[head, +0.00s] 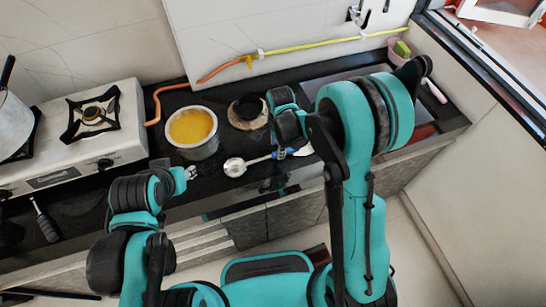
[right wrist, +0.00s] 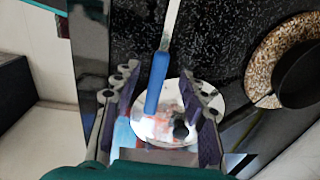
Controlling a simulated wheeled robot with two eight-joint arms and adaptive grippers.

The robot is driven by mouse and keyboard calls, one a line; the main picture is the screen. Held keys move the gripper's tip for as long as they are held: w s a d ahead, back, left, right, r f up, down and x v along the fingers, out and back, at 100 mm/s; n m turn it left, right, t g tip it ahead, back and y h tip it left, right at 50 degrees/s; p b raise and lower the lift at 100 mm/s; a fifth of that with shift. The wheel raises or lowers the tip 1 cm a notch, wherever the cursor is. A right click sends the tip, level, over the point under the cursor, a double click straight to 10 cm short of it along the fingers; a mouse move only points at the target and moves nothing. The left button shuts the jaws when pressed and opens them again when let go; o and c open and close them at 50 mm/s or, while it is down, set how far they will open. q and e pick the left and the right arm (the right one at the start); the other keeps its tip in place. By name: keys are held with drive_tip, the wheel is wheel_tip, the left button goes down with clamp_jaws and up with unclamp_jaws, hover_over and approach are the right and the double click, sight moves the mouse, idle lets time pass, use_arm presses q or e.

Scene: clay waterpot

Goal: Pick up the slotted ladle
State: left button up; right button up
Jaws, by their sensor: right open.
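The slotted ladle (head: 235,167) lies on the dark counter in the head view, its round silver head to the left and its handle running right. In the right wrist view its blue grip (right wrist: 158,82) and thin metal shaft (right wrist: 170,25) show; its head is out of that view. My right gripper (head: 281,153) is over the handle. In the right wrist view my right gripper (right wrist: 160,95) is open, its fingers on either side of the blue grip's end. Contact cannot be told. My left gripper (head: 186,176) is above the counter's front edge; its jaws are too small to read.
A pot of yellow liquid (head: 192,131) stands behind the ladle's head. A round ring-shaped thing (head: 236,121) with a dark centre sits behind the handle. A shiny round disc (right wrist: 170,128) lies under the grip's end. A gas stove (head: 75,170) stands left.

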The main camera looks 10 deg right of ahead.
wheel_tip(320, 180, down, 3)
drive_tip(key=shift+f+b, duration=0.1)
drive_tip(key=shift+b, duration=0.45)
drive_tip(key=shift+w+f, duration=0.1)
drive_tip(key=shift+f, duration=0.25)
drive_tip(key=shift+r, duration=0.1)
clamp_jaws()
